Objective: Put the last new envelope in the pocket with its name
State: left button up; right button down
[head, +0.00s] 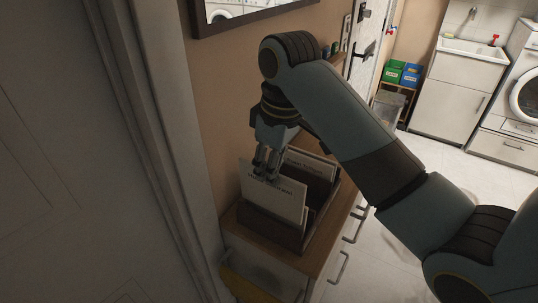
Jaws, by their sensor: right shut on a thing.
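My right gripper (266,173) reaches down from above and is shut on the top edge of a white envelope (272,198). The envelope stands upright, with its lower part hidden behind the front wall of a dark brown letter holder (268,228). It carries a dark printed line that is too small to read. Another pale envelope or card (318,163) with a printed line stands in a pocket farther back. I cannot read the pocket names or tell whether the held envelope touches the pocket floor. My left gripper is not in view.
The holder stands on a wooden-topped cabinet (230,224) with drawer handles on its right side. A wall and a framed mirror (255,15) are close behind. A white door frame (150,150) stands at left. Open floor (385,260) lies to the right, with a sink cabinet (455,90) and washer beyond.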

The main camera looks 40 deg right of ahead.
jog(key=shift+s+f, duration=0.1)
jog(key=shift+f, duration=0.45)
jog(key=shift+s+f, duration=0.15)
jog(key=shift+f, duration=0.1)
jog(key=shift+f+b, duration=0.5)
jog(key=shift+f, duration=0.85)
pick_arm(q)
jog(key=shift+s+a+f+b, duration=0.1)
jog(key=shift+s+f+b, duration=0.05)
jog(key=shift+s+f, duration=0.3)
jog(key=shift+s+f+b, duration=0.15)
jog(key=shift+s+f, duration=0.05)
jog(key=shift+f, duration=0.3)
pick_arm(e)
jog(key=shift+f, duration=0.3)
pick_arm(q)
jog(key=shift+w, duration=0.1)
pick_arm(e)
jog(key=c, duration=1.3)
grip_release()
jog(key=shift+c, duration=0.2)
